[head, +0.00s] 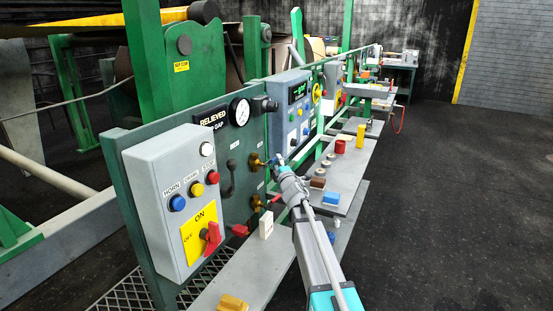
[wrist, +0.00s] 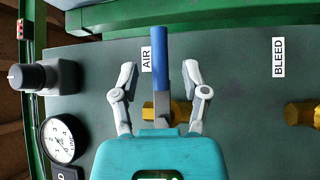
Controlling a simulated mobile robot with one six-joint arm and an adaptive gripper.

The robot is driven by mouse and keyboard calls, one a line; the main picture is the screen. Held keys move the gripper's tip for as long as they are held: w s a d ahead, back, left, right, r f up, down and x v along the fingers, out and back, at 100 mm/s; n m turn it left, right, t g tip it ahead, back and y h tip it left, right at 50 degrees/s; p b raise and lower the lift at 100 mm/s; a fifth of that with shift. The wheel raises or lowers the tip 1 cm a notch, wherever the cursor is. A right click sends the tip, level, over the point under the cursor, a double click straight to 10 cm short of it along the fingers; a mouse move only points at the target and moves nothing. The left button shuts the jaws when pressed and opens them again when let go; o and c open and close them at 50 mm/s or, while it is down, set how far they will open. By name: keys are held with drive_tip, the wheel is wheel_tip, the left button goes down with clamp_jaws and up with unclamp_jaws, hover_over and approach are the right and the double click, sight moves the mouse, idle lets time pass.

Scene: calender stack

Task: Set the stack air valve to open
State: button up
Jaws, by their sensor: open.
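The stack air valve has a brass body (wrist: 181,112) and a lever with a blue sleeve (wrist: 162,75), beside the label "AIR" (wrist: 146,59) in the wrist view. The lever runs upright in that picture, across the brass body. My gripper (wrist: 159,74) is open, with one finger on each side of the lever and a visible gap on both sides. My teal gripper housing hides part of the valve. In the head view, my gripper (head: 281,164) is at the green panel by the upper brass valve (head: 256,162), and partly covers its lever.
A second brass valve (wrist: 301,113), by the label "BLEED" (wrist: 279,58), is to the right. A pressure gauge (wrist: 64,139) and a dark knob (wrist: 45,77) are at left. In the head view, a grey control box (head: 170,205) and a shelf with small parts (head: 350,165) flank my arm.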

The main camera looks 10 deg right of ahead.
sight(276, 159)
drive_tip(key=shift+x, duration=1.55)
clamp_jaws()
drive_tip(key=shift+d, duration=0.1)
